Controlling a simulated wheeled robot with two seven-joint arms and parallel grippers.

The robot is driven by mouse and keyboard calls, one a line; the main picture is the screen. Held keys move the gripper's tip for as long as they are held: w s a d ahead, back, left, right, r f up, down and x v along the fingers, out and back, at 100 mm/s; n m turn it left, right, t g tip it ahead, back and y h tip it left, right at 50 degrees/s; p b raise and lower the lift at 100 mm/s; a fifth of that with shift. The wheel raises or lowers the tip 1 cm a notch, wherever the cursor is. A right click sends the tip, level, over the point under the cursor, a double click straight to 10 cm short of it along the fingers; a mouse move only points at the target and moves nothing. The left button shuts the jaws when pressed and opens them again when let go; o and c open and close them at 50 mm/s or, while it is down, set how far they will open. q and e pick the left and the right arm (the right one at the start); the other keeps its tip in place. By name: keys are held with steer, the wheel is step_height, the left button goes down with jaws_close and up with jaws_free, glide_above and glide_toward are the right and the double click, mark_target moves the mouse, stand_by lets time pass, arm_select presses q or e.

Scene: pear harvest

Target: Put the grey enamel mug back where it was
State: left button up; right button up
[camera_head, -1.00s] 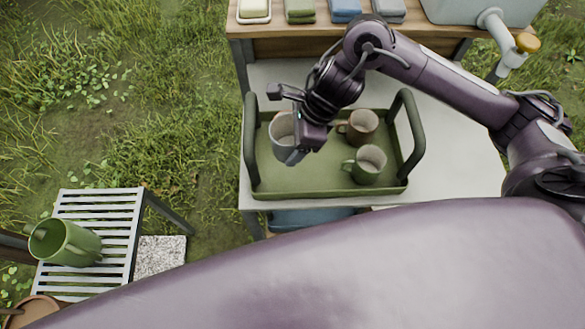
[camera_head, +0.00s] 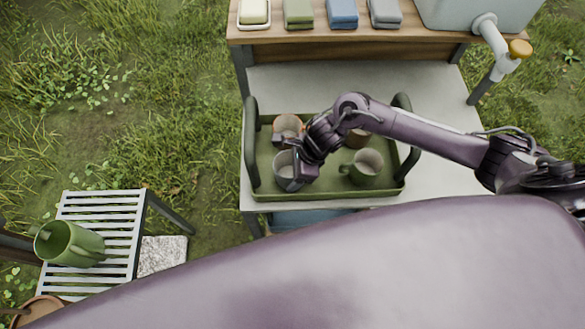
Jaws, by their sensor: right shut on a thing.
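The grey enamel mug (camera_head: 283,163) is at the front left of the green tray (camera_head: 325,188), with its pale inside facing up. My right gripper (camera_head: 296,172) is shut on its right side. The mug is low inside the tray walls; I cannot tell whether its base touches the tray floor. A pinkish-brown mug (camera_head: 287,125) stands just behind it. A brown mug (camera_head: 356,139), partly hidden by my right arm, and a green mug (camera_head: 366,168) stand to the right in the tray. My left gripper is not in view.
The tray has raised handles at its left (camera_head: 250,145) and right ends and stands on a pale shelf (camera_head: 310,80).

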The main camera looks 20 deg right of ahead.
steer(key=shift+f, duration=0.1)
steer(key=o, duration=0.9)
steer(key=shift+r, duration=0.2)
steer(key=shift+d+r, duration=0.15)
steer(key=shift+r, duration=0.05)
steer(key=b+v, duration=0.3)
steer(key=v, duration=0.8)
steer(key=shift+s+d+r, duration=0.1)
steer(key=shift+d+r, duration=0.05)
steer(key=shift+r, duration=0.05)
